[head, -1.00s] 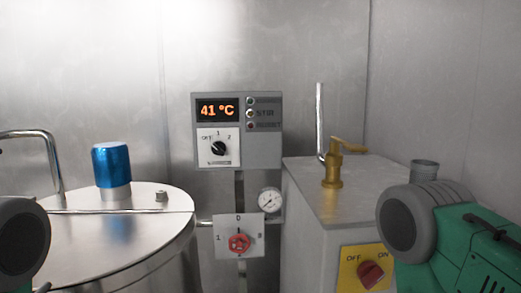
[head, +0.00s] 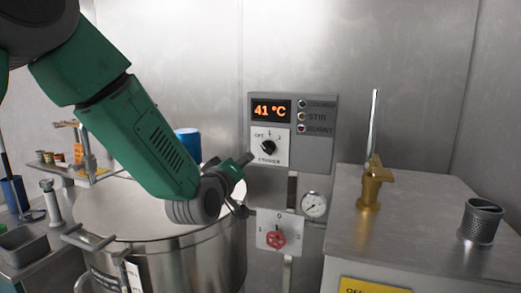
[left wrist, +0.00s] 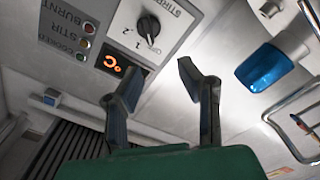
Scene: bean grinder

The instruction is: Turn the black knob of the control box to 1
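The control box (head: 318,160) is a grey panel on the back wall with an orange 41 °C display. Its black knob (head: 268,147) sits on a white plate marked OFF, 1 and 2, and its white mark appears to point toward OFF. The black knob (left wrist: 149,25) also shows at the top of the left wrist view. My left gripper (head: 247,185) is just below and left of the knob, not touching it. In the left wrist view my left gripper (left wrist: 158,69) is open, with nothing between its fingers. My right gripper is not in view.
A steel pot (head: 200,262) with a blue-capped part (head: 188,143) stands below my left arm. A red knob (head: 276,240) on a plate and a gauge (head: 314,205) are below the box. A grey cabinet (head: 400,240) with a brass tap (head: 371,187) stands right.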

